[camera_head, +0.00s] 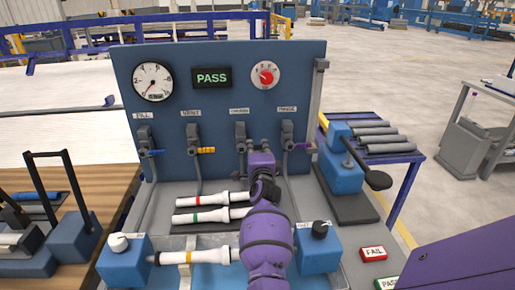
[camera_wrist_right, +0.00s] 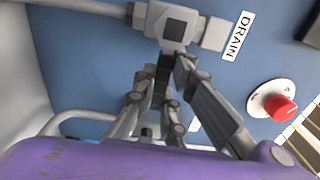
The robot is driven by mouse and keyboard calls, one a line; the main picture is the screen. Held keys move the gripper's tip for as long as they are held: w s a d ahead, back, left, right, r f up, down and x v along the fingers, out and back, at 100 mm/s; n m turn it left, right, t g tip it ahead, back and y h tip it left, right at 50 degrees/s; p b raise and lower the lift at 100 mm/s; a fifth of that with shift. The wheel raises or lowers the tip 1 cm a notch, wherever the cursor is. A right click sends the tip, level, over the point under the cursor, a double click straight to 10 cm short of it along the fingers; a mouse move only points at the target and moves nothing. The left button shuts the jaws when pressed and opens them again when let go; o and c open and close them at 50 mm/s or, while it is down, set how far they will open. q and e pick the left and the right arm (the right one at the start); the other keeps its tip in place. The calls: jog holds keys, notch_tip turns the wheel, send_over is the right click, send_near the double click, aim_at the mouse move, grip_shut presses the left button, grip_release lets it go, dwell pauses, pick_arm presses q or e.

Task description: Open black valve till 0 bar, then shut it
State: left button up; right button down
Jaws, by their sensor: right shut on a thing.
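The black valve (camera_head: 240,130) is third from the left in the row on the blue panel, and its handle is mostly hidden by my right gripper. In the right wrist view the grey valve body (camera_wrist_right: 175,22) sits beside the DRAIN label, with its dark handle (camera_wrist_right: 164,68) between the fingers. My right gripper (camera_head: 254,148) is shut on that handle. The pressure gauge (camera_head: 153,81) has its needle pointing to the lower left, near the zero end; its small readout is too small to read. My left gripper is out of view.
A display (camera_head: 211,77) reads PASS, beside a red knob (camera_head: 266,75). Neighbouring valves have blue (camera_head: 150,153), yellow (camera_head: 200,150) and purple (camera_head: 299,153) handles. White pipes (camera_head: 213,199) lie below the panel. A blue lever press (camera_head: 343,165) stands at right.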

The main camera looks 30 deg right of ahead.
jog(key=shift+f, duration=0.1)
jog(key=c, duration=1.8)
grip_release()
jog(key=v, duration=1.2)
